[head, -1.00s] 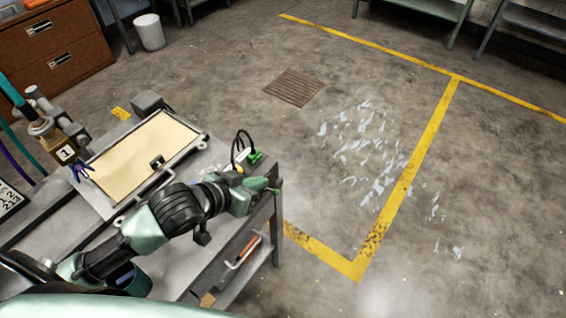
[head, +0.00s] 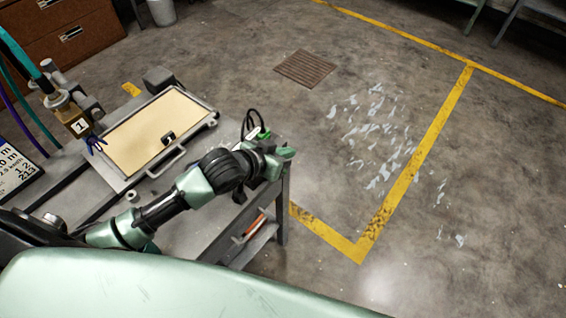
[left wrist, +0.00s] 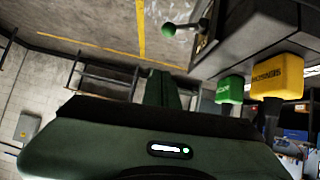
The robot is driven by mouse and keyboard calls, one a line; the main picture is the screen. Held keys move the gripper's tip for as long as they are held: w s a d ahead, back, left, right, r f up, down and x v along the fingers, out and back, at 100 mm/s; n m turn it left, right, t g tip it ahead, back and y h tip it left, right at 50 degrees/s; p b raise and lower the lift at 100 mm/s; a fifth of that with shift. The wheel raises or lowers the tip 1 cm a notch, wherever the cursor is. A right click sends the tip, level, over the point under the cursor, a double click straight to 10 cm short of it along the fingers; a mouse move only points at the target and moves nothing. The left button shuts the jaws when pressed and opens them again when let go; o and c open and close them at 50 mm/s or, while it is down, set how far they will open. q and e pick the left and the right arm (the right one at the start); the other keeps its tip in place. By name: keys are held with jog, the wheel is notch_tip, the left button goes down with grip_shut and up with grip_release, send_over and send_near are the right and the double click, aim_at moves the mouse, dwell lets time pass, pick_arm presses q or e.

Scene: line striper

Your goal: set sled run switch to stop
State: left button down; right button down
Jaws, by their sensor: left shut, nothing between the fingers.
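My left gripper (head: 286,153) is at the near right corner of the grey bench (head: 188,220), with its fingers shut and empty. In the left wrist view the dark green fingers (left wrist: 165,90) point away from the camera. To their right, that view shows a green block (left wrist: 230,90), a yellow block (left wrist: 277,76) with unreadable lettering, and a lever with a green ball knob (left wrist: 169,29). The fingers appear apart from all of these. I cannot tell which of them, if any, is the sled run switch, and its setting cannot be read. My right gripper is out of view.
A framed tan panel (head: 150,132) with a handle lies on the bench. Black cables (head: 249,121) loop up near the gripper. A block marked 1 (head: 79,127) and hoses stand at the left. Open floor with yellow lines (head: 425,150) lies to the right.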

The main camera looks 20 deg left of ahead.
pick_arm(q)
jog(key=f, duration=0.1)
jog(key=s+f+p, duration=0.1)
jog(key=f, duration=0.1)
jog(key=shift+s+a+f, duration=0.15)
jog(key=shift+s+f, duration=0.05)
jog(key=shift+s, duration=0.25)
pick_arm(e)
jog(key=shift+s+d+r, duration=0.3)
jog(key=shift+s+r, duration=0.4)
pick_arm(q)
jog(key=shift+w, duration=0.1)
jog(key=shift+p, duration=0.3)
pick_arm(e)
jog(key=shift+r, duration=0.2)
pick_arm(q)
jog(key=shift+d+f, duration=0.1)
jog(key=shift+d, duration=0.1)
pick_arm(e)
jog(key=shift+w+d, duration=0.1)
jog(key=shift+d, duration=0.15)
